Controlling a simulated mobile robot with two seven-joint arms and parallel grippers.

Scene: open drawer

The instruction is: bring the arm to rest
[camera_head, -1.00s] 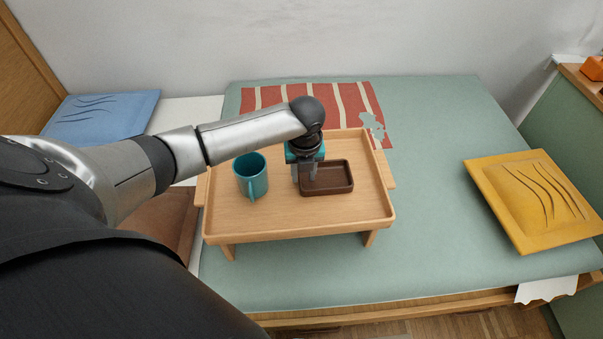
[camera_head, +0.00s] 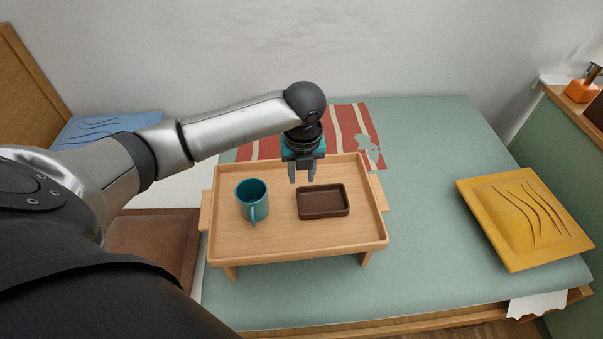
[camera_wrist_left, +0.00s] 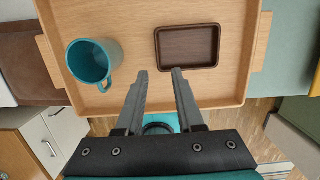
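My left arm reaches in from the left in the head view. Its gripper (camera_head: 302,176) hangs pointing down over the back part of the wooden tray table, behind the small dark brown dish. In the left wrist view the two fingers of the gripper (camera_wrist_left: 158,75) stand apart with nothing between them. My right gripper is in neither view.
The wooden tray table (camera_head: 285,240) stands on a green bed (camera_head: 430,150). On it are a teal mug (camera_head: 252,203) and the brown dish (camera_head: 323,213). A yellow cushion (camera_head: 520,220) lies at the right, a blue cushion (camera_head: 85,133) at the left.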

